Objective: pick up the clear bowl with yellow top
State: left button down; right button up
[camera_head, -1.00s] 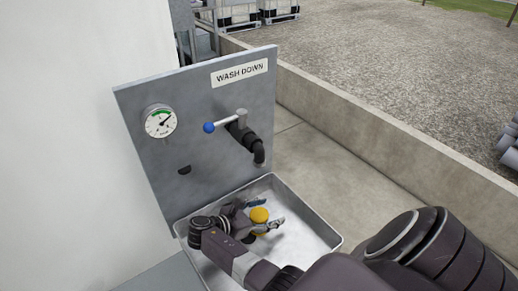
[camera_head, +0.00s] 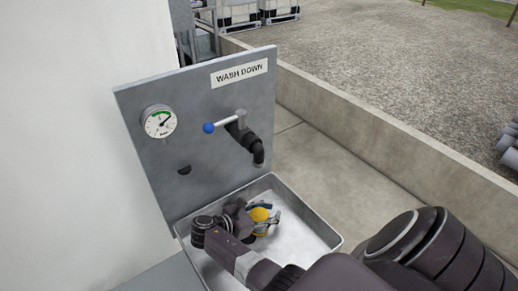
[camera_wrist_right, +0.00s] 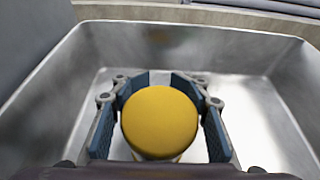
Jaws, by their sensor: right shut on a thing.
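The bowl with the yellow top (camera_head: 259,214) is in the metal basin (camera_head: 323,237) below the tap. In the right wrist view its round yellow top (camera_wrist_right: 160,121) fills the middle, and the clear body is mostly hidden beneath it. My right gripper (camera_head: 263,218) is shut on the bowl, with its blue-padded fingers (camera_wrist_right: 160,82) on both sides and curled around the far side. Whether the bowl is lifted off the basin floor is hard to tell. My left gripper is not in view.
A grey panel (camera_head: 205,150) stands behind the basin. It carries a gauge (camera_head: 159,122), a blue-knobbed lever (camera_head: 209,127) and a dark spout (camera_head: 258,153) above the basin. A white wall (camera_head: 60,140) is at left and a low concrete wall (camera_head: 400,143) at right.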

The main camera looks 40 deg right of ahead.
jog(key=shift+c, duration=0.5)
jog(key=shift+r, duration=0.35)
notch_tip(320, 180, up, 9)
jog(key=shift+r+p, duration=0.2)
jog(key=shift+p, duration=0.55)
